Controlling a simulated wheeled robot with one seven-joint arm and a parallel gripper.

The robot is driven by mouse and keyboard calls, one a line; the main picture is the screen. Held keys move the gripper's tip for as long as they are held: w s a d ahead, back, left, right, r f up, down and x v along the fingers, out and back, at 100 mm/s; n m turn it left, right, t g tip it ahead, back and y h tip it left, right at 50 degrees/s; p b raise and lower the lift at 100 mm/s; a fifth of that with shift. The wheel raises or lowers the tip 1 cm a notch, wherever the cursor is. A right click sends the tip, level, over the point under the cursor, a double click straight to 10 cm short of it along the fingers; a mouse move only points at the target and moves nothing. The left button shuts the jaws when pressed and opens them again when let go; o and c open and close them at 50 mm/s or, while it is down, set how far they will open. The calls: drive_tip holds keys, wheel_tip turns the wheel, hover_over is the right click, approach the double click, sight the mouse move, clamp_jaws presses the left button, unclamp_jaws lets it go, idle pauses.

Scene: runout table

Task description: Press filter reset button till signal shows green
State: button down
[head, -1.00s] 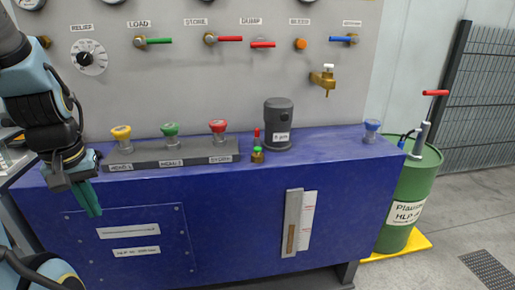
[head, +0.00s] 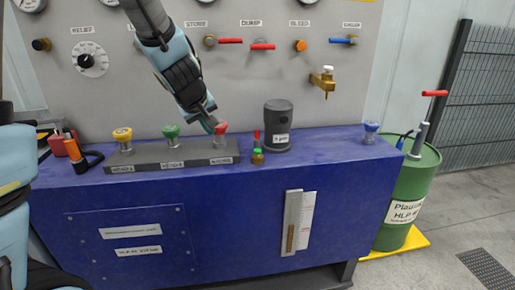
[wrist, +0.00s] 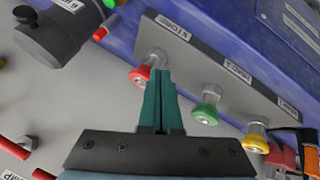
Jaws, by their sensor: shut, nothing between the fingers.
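A black filter housing (head: 278,128) with a white label stands on the blue tank. Beside its left edge stand a small red pin (head: 257,136) and a small brass piece with a green top (head: 258,157); I cannot tell which is the reset button or signal. In the wrist view the housing (wrist: 58,36) is top left, with the red pin (wrist: 101,33) beside it. My gripper (head: 211,126) is shut and empty, its teal fingertips close to the red mushroom button (head: 221,129). In the wrist view the red button (wrist: 140,75) is just left of the fingertips (wrist: 160,72); contact is unclear.
A green button (head: 170,131) and a yellow button (head: 123,135) share the grey strip (head: 200,157) with the red one. Levers and a brass tap (head: 323,80) project from the panel behind. A blue knob (head: 371,131) stands at the tank's right end. The tank top between housing and knob is clear.

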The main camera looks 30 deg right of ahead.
wheel_tip(320, 180, up, 3)
drive_tip(key=n+t+h, duration=0.1)
hover_over(258, 153)
drive_tip(key=shift+f+p, duration=0.1)
drive_tip(key=shift+p, duration=0.25)
wheel_tip(258, 153, down, 9)
drive_tip(key=b, duration=0.9)
idle(1.4)
drive_tip(key=shift+f+b, duration=0.3)
drive_tip(key=shift+f, duration=0.05)
drive_tip(key=shift+f+b, duration=0.4)
drive_tip(key=shift+f, duration=0.1)
idle(0.6)
drive_tip(key=shift+r, duration=0.15)
drive_tip(key=shift+r+p, duration=0.8)
drive_tip(key=shift+p, duration=0.25)
